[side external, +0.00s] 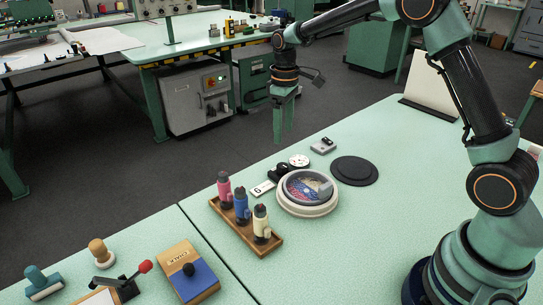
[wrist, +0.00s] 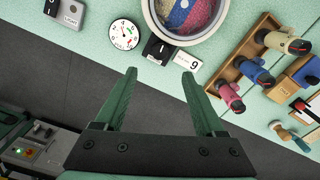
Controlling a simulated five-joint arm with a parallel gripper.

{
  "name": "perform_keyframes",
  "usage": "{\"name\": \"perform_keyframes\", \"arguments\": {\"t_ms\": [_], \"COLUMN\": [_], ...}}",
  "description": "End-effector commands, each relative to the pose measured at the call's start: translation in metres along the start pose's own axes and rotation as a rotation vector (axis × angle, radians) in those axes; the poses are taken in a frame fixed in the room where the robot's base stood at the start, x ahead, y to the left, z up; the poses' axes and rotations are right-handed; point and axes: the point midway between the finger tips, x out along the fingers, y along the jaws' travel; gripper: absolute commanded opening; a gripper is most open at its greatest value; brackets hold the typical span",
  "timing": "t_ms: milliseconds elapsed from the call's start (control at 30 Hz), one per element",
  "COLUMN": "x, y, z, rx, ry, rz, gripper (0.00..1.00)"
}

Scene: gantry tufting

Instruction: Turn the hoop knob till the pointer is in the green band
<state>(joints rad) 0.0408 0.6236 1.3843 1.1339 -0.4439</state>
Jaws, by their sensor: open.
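The white dial (side external: 299,160) lies on the pale green table; in the wrist view its round face (wrist: 124,34) shows dark and red marks, too small to tell where the pointer stands or where the green band is. The hoop holds multicoloured yarn. My gripper (side external: 284,137) is open and empty, pointing down above the table's far edge, apart from the knob. In the wrist view its fingertips (wrist: 159,73) are below the knob.
A numbered card (side external: 262,188) lies beside the knob. A wooden tray (side external: 222,213) with pink, blue and cream tufting tools stands left of the hoop. A small grey box (side external: 323,145) and a black disc (side external: 354,170) lie to the right. A chalk box (side external: 189,272) is at the front left.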

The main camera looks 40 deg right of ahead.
Motion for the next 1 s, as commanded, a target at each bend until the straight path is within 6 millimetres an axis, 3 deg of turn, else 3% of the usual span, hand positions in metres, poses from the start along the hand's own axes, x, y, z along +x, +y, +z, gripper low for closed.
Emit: {"name": "perform_keyframes", "arguments": {"t_ms": [533,700,1000], "x": [0.095,0.109,0.113], "y": [-0.001,0.0,0.0], "z": [0.001,0.0,0.0], "rx": [0.004,0.004,0.004], "ry": [-0.003,-0.001,0.0], "rz": [-0.001,0.0,0.0], "gripper": [0.71,0.71,0.71]}}
